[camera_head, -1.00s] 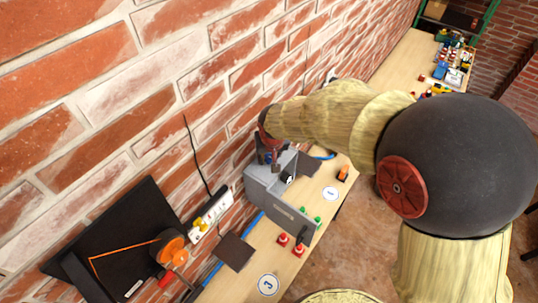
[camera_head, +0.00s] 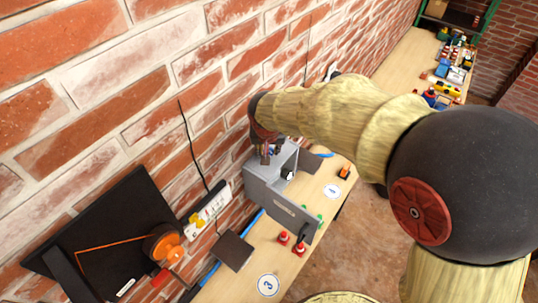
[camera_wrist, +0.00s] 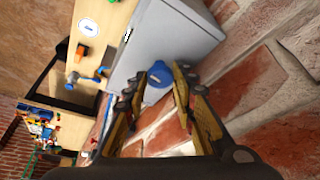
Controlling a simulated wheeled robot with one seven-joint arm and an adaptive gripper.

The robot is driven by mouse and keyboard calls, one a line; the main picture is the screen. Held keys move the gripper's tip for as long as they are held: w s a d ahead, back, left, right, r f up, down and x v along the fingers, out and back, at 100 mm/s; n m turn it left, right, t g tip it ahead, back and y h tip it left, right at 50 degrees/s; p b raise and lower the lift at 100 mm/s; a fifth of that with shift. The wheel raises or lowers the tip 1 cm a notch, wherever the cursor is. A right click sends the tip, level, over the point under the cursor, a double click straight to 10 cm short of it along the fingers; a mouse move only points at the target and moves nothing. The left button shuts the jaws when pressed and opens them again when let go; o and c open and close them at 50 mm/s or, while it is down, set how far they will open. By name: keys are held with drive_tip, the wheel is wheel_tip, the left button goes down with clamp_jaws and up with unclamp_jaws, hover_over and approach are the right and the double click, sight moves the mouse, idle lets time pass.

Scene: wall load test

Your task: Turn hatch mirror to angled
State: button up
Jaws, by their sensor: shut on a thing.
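A grey box (camera_head: 262,182) with flaps standing open stands on the bench against the brick wall; its grey side (camera_wrist: 170,35) fills the upper middle of the wrist view. My gripper (camera_head: 267,156) is at the top of the box, on the wall side. In the wrist view my gripper (camera_wrist: 160,84) has its fingers on both sides of a rounded blue part (camera_wrist: 158,88) next to the box and is shut on it. I cannot tell whether this blue part belongs to the hatch mirror. No mirror face is clearly visible, and its angle cannot be read.
A white power strip (camera_head: 209,208) and a black panel with an orange reel (camera_head: 164,247) are left of the box. Small red-and-white cones (camera_head: 300,249) stand before it. The brick wall is close behind my gripper. Several small items crowd the bench's far end.

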drive_tip(key=m+b, duration=0.1)
drive_tip(key=b, duration=0.1)
drive_tip(key=m+h+b, duration=0.1)
drive_tip(key=m+b, duration=0.1)
drive_tip(key=shift+a+f, duration=0.15)
drive_tip(key=shift+f, duration=0.1)
drive_tip(key=shift+r+m+h+b, duration=0.2)
drive_tip(key=shift+m+h+b, duration=0.4)
drive_tip(key=shift+m+b, duration=0.75)
drive_tip(key=shift+g, duration=0.4)
drive_tip(key=o, duration=1.1)
drive_tip(key=shift+w, duration=0.1)
drive_tip(key=shift+o, duration=0.2)
drive_tip(key=v, duration=1.2)
